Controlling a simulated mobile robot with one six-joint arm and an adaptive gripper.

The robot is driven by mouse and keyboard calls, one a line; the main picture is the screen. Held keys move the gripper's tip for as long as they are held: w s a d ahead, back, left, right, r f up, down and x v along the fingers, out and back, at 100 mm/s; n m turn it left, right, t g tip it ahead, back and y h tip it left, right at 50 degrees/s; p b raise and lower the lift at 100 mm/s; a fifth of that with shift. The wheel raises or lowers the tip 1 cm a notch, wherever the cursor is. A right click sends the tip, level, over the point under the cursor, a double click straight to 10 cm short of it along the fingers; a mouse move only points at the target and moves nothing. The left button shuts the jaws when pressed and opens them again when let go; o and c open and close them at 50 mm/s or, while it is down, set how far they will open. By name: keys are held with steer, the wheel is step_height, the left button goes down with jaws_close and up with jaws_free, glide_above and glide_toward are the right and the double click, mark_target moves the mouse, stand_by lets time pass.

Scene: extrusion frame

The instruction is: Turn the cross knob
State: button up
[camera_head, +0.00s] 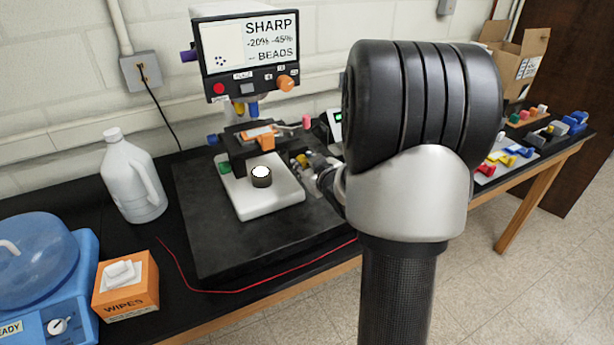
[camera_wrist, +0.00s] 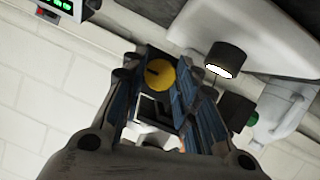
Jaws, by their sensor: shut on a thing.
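A yellow round knob (camera_wrist: 157,74) with a small dark mark on its face shows between my finger pads in the wrist view. My gripper (camera_wrist: 163,85) is shut on this knob, with one finger on each side. I cannot make out a cross shape; the fingers hide the sides of the knob. In the head view, the yellow part (camera_head: 300,160) shows at the right side of the black machine stage (camera_head: 246,160). My gripper (camera_head: 318,172) reaches it from the right, largely hidden by my own arm.
A display box (camera_head: 246,45) with an orange knob stands above. A white jug (camera_head: 130,180), wipes box (camera_head: 126,288) and blue device (camera_head: 60,310) stand left. A red wire (camera_head: 230,291) crosses the bench.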

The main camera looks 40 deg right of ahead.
steer(key=b, duration=0.2)
steer(key=n+h+b, duration=0.1)
steer(key=b, duration=0.1)
steer(key=shift+a+f+n, duration=0.1)
steer(key=shift+f+n, duration=0.2)
steer(key=shift+r+n+h+b, duration=0.2)
steer(key=shift+n+h+b, duration=0.5)
steer(key=shift+n, duration=0.1)
steer(key=o, duration=1.1)
steer(key=shift+c, duration=0.2)
steer(key=v, duration=0.7)
steer(key=shift+s, duration=0.2)
steer(key=shift+a+r, duration=0.1)
steer(key=shift+a, duration=0.05)
